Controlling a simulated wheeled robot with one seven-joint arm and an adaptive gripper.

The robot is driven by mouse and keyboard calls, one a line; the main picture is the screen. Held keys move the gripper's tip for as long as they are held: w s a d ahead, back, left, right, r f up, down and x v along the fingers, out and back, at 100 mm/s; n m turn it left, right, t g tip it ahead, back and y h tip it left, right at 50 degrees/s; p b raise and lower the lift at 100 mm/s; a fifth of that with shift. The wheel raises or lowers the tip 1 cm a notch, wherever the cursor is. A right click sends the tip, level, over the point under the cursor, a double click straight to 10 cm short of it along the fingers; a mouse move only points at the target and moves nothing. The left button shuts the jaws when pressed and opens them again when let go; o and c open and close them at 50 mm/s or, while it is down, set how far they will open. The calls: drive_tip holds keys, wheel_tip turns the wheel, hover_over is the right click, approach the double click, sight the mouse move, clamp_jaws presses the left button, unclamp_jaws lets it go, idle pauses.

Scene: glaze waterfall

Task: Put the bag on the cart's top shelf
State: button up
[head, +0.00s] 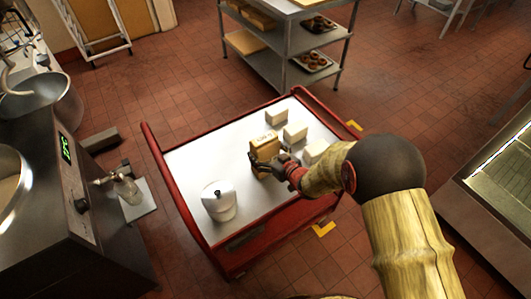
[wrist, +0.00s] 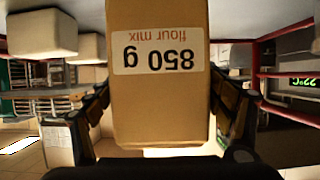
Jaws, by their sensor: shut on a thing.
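The bag (head: 264,147) is a tan block-shaped packet over the middle of the cart's white top shelf (head: 190,163). In the wrist view, the bag (wrist: 165,110) fills the centre, and its label reads "850 g flour mix" upside down. My gripper (head: 278,163) is shut on the bag, with a finger on each side in the wrist view. The bag looks upright in the head view. Its base is partly hidden by my gripper, so I cannot tell whether it touches the shelf.
Several white blocks (head: 295,132) stand on the shelf right of the bag. Red rails (head: 165,185) edge the cart. A steel rack (head: 290,50) stands behind, and a counter machine (head: 70,200) is at left.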

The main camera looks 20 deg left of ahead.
drive_tip(key=shift+r, duration=0.3)
drive_tip(key=o, duration=2)
drive_tip(key=shift+f, duration=0.3)
drive_tip(key=shift+s+d+r, duration=0.1)
drive_tip(key=shift+r, duration=0.15)
drive_tip(key=p+v, duration=0.3)
drive_tip(key=v, duration=0.8)
drive_tip(key=shift+s+d+r, duration=0.1)
drive_tip(key=shift+s+d, duration=0.15)
drive_tip(key=shift+d, duration=0.05)
